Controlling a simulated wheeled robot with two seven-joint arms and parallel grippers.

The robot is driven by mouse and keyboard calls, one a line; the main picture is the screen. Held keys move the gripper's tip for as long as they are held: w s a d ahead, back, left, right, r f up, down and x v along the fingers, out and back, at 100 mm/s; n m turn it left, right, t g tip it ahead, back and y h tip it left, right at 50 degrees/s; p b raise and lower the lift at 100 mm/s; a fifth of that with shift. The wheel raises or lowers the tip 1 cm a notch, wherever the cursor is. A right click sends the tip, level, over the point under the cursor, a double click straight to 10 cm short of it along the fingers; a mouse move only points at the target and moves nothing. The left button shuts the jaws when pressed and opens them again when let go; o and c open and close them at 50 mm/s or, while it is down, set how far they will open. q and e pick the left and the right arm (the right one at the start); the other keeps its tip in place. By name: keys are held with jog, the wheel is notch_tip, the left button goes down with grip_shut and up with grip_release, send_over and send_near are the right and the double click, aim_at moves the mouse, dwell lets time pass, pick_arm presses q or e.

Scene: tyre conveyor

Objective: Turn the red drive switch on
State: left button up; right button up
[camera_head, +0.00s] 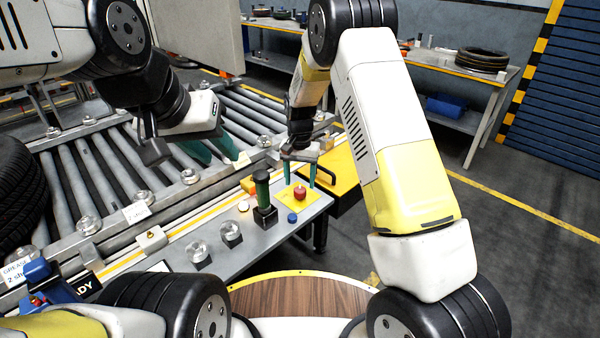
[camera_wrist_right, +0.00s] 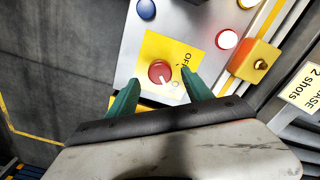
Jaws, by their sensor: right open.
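The red drive switch (camera_head: 299,192) is a round knob on a yellow plate at the right end of the grey control panel. In the right wrist view the red drive switch (camera_wrist_right: 160,72) has a white pointer mark angled toward the lower right; partly hidden lettering is on the plate. My right gripper (camera_head: 299,174) is open and points down above the switch. My left gripper (camera_head: 217,152) is open and empty over the rollers.
A blue button (camera_head: 292,218), a white button (camera_head: 243,206) and a yellow box (camera_wrist_right: 256,61) with a metal toggle are close by. The roller conveyor (camera_head: 110,165) runs behind the panel.

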aim_at(300, 189)
jog(key=shift+r, duration=2.15)
